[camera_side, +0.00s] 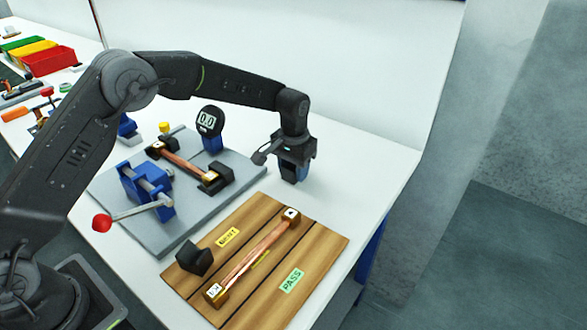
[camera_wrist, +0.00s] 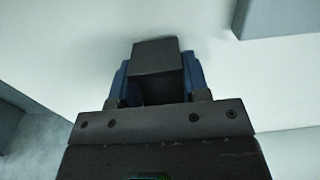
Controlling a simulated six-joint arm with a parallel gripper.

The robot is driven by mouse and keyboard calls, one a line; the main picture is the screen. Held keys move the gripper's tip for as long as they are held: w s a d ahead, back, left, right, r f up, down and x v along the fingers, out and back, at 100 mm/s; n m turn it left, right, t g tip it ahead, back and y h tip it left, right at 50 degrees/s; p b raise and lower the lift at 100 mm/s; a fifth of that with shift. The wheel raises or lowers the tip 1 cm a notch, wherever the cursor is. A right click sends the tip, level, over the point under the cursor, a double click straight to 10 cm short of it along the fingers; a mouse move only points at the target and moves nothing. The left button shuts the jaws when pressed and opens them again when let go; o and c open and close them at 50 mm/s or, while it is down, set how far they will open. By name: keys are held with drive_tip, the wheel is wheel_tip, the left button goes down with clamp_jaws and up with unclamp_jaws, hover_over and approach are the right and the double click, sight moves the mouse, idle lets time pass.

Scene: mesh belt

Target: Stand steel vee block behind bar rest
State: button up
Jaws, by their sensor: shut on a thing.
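My gripper (camera_side: 293,172) has blue fingers and hangs over the white bench, right of the grey plate and behind the wooden board. In the wrist view my gripper (camera_wrist: 155,82) is shut on a dark block (camera_wrist: 155,58), which looks like the steel vee block. In the side view the fingers mostly hide it, and I cannot tell whether it touches the bench. Two black rests (camera_side: 217,180) on the grey plate carry a copper bar (camera_side: 182,161). Another black notched block (camera_side: 194,259) sits at the wooden board's left side. I cannot tell which one is the bar rest.
The grey plate (camera_side: 165,230) also carries a blue clamp (camera_side: 145,187) with a red-knobbed lever and a gauge (camera_side: 208,121) reading 0.0. The wooden board (camera_side: 315,245) holds another copper bar (camera_side: 250,256) between BENT and PASS labels. Bare bench (camera_side: 340,185) lies around my gripper.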

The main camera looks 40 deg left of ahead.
drive_tip(key=shift+f, duration=0.25)
drive_tip(key=o, duration=1.2)
